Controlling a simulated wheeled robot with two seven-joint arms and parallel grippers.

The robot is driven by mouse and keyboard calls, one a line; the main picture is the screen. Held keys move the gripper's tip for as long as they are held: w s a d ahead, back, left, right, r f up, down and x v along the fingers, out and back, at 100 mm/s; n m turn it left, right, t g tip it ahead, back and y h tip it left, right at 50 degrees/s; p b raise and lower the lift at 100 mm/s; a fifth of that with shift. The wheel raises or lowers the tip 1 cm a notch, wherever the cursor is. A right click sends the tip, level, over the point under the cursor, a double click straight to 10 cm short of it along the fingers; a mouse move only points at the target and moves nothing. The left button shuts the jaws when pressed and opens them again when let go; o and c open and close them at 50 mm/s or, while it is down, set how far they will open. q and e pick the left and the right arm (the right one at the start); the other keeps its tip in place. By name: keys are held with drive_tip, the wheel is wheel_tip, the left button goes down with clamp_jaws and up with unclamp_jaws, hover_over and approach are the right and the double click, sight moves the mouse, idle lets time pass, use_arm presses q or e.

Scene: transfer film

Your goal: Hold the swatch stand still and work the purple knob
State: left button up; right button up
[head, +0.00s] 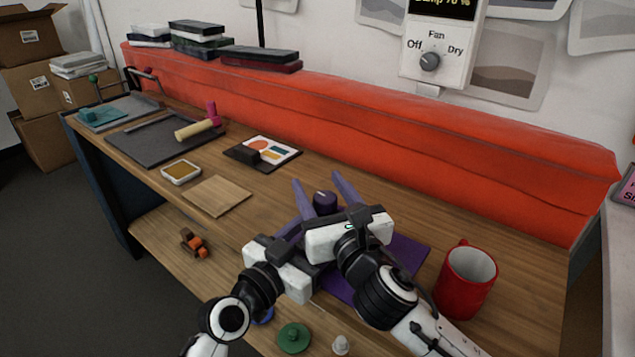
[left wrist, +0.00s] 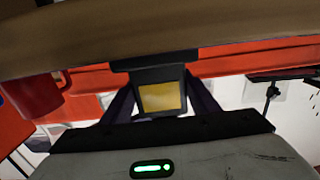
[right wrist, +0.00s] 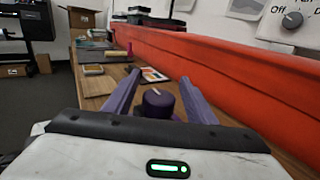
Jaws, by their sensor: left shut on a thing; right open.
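The purple knob (head: 325,202) is a short dark purple cylinder. It also shows in the right wrist view (right wrist: 158,103) with a pale pointer line on top. My right gripper (head: 317,180) is open, its two purple fingers (right wrist: 155,88) on either side of the knob, with gaps visible. My left gripper (head: 290,235) is low beside the right one and partly hidden by it. In the left wrist view it is shut on the swatch stand (left wrist: 162,73), a dark block with a yellow panel between the fingers. In the head view the grippers hide most of the stand.
A purple mat (head: 408,252) lies under the grippers. A red mug (head: 466,282) stands close on the right. A wooden square (head: 217,196), a swatch card (head: 275,152) and a roller (head: 196,130) lie to the left. An orange padded barrier (head: 400,130) runs along the back.

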drive_tip(key=shift+x, duration=0.85)
drive_tip(key=c, duration=1.1)
drive_tip(key=shift+o, duration=0.2)
drive_tip(key=shift+s+a+n+g+y, duration=0.2)
drive_tip(key=shift+n+g+y, duration=0.5)
drive_tip(key=shift+y, duration=0.3)
drive_tip(key=shift+s+a+n+g+y, duration=0.1)
drive_tip(key=shift+a+n+g+y, duration=0.15)
drive_tip(key=shift+n+g+y, duration=0.5)
drive_tip(key=shift+s+a+n+g+y, duration=0.2)
drive_tip(key=shift+n+g+y, duration=0.25)
drive_tip(key=shift+n+y, duration=0.6)
drive_tip(key=o, duration=1.1)
drive_tip(key=shift+c, duration=0.2)
drive_tip(key=shift+d, duration=0.1)
drive_tip(key=v, duration=1.1)
drive_tip(key=shift+s+d, duration=0.25)
drive_tip(key=shift+d, duration=0.1)
